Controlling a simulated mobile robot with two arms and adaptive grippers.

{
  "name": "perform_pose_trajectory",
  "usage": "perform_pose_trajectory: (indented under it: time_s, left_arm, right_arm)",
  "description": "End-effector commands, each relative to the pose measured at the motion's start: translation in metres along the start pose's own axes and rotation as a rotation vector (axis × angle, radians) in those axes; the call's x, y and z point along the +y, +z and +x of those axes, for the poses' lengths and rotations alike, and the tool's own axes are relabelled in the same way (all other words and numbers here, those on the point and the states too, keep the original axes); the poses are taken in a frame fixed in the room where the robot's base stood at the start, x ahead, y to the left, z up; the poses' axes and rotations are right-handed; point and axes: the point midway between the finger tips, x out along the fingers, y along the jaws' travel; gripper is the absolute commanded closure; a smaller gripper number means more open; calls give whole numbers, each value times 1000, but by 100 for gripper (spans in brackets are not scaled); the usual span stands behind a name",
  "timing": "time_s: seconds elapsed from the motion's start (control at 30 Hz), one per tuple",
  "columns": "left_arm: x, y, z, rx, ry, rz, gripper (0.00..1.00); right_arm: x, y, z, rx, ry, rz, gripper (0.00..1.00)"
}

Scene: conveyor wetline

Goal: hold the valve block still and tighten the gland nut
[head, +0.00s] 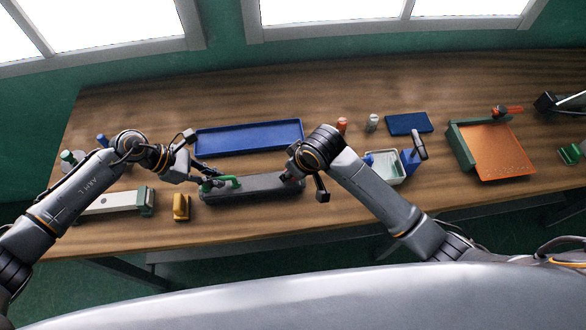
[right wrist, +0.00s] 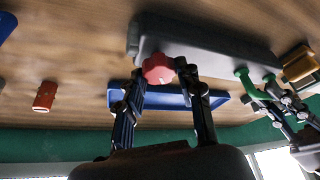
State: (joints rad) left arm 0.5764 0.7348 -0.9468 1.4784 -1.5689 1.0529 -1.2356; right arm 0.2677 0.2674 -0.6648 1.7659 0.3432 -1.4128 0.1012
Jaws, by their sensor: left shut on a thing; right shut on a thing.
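The valve block (head: 262,188) is a long dark grey body lying on the bench, also seen in the right wrist view (right wrist: 200,42). A green handle (head: 222,183) stands at its left end. A red lobed knob, apparently the gland nut (right wrist: 158,68), is at its right end. My left gripper (head: 206,182) is shut on the green handle; its fingers meet the handle in the right wrist view (right wrist: 268,93). My right gripper (right wrist: 160,78) is shut on the red nut, with one finger on each side. In the head view my right wrist partly hides the nut.
A blue tray (head: 248,138) lies behind the block. A yellow piece (head: 181,207) stands to its left, near the front edge. A white bin (head: 383,168), a red cylinder (head: 342,125) and an orange-based tray (head: 497,152) are to the right. Bare wood lies in front.

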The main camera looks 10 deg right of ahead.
Motion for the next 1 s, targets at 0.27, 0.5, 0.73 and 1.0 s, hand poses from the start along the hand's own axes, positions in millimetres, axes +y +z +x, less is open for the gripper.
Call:
perform_pose_trajectory:
  time_s: [0.27, 0.5, 0.73, 1.0]
  left_arm:
    - [0, 1, 0, -1, 0, 0, 100]
    - [0, 1, 0, -1, 0, 0, 100]
    - [0, 1, 0, -1, 0, 0, 100]
    - [0, 1, 0, -1, 0, 0, 100]
  right_arm:
    - [0, 0, 0, 1, 33, 79, 95]
    - [0, -1, 0, 2, 39, 95, 95]
    - [0, -1, 0, 2, 39, 95, 95]
    - [0, 0, 0, 1, 38, 93, 41]
